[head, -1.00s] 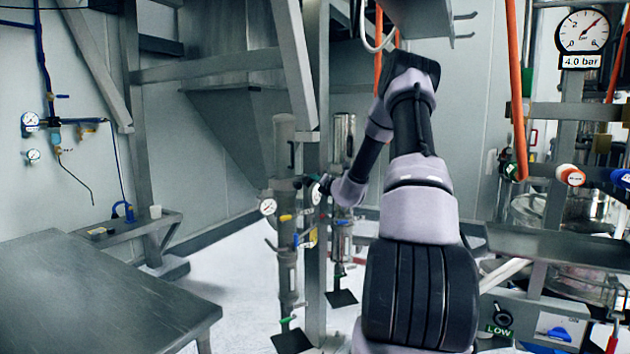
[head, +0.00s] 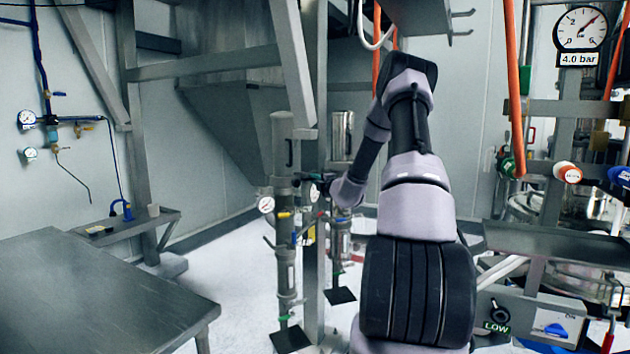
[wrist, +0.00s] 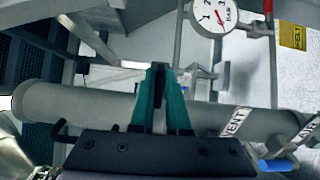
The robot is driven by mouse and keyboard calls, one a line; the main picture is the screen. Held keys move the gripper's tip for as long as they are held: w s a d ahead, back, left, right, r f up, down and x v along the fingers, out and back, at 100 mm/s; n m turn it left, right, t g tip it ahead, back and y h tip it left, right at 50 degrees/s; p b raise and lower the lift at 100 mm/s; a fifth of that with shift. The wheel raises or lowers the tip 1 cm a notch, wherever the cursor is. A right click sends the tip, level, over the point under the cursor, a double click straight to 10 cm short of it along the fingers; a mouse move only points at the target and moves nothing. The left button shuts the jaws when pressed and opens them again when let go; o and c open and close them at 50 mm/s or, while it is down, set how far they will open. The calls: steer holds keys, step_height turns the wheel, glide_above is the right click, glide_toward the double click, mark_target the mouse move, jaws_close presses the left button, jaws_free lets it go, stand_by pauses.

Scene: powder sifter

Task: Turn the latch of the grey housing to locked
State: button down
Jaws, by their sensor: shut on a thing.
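The grey housing (head: 282,140) is an upright tube at the middle of the head view, with a round gauge and a black handle on its side. In the wrist view the grey housing (wrist: 75,101) lies across the picture behind the fingers. My gripper (head: 297,177) is at its right side, below the black handle. In the wrist view my gripper (wrist: 160,75) has its teal fingers close together around a thin dark piece, which appears to be the latch (wrist: 158,90). The fingers mostly hide it, so its angle cannot be told.
A similar tube (head: 341,145) stands just right, behind a steel post (head: 314,260). A gauge (wrist: 214,15) and a blue handle (wrist: 277,165) are close by in the wrist view. A steel table (head: 90,300) fills the lower left.

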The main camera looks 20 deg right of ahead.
steer(key=shift+f+m, duration=0.2)
steer(key=shift+m, duration=0.2)
steer(key=c, duration=0.9)
jaws_free()
steer(key=shift+r, duration=0.1)
steer(key=shift+s, duration=0.1)
steer(key=s, duration=1)
steer(key=shift+s+d, duration=0.3)
steer(key=shift+s, duration=0.1)
